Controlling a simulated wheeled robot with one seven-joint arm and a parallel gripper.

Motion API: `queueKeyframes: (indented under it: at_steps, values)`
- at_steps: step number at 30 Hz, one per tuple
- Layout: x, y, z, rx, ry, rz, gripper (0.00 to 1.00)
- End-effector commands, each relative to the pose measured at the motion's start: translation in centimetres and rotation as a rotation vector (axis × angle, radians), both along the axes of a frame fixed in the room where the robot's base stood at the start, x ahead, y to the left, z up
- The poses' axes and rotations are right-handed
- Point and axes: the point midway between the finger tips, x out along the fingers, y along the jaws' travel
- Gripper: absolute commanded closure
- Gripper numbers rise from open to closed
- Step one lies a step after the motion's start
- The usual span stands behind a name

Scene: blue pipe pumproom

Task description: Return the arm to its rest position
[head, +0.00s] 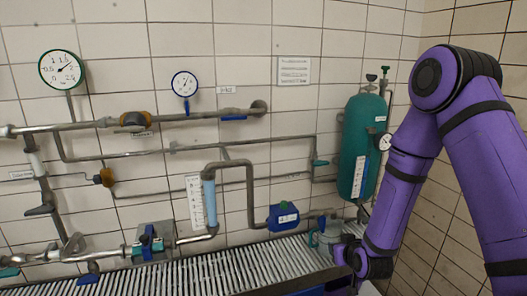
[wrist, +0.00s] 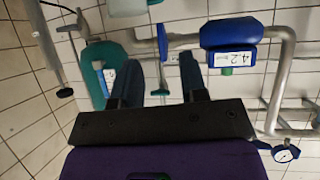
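My purple arm comes in from the right side of the head view and bends down. Its end, my gripper (head: 345,255), is low near the pipes at the foot of the green tank (head: 362,145), and its fingers are hard to make out there. In the wrist view my gripper (wrist: 160,78) shows two dark fingers spread apart, with nothing held between them. A blue and teal valve handle (wrist: 162,45) shows beyond the gap; I cannot tell how far off it is.
A blue box (head: 283,216) labelled 4.2 sits on the pipe left of my gripper; it also shows in the wrist view (wrist: 232,34). A slatted ledge (head: 215,272) runs below the pipes. Gauges (head: 61,69) and pipes line the tiled wall. A side wall stands close on the right.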

Motion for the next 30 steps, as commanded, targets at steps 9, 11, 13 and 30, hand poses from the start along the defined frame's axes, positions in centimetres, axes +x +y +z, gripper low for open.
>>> queueKeyframes:
  at_steps: [9, 11, 13, 30]
  values:
    - [-0.5, -1.3, 8.9, -0.029, 0.094, 0.0, 0.6]
    - [-0.9, -1.5, 10.5, -0.035, 0.113, -0.002, 0.6]
    - [-1.5, -1.9, 12.3, -0.041, 0.135, -0.007, 0.6]
    - [-11.1, -4.5, 25.7, -0.059, 0.317, -0.071, 0.6]
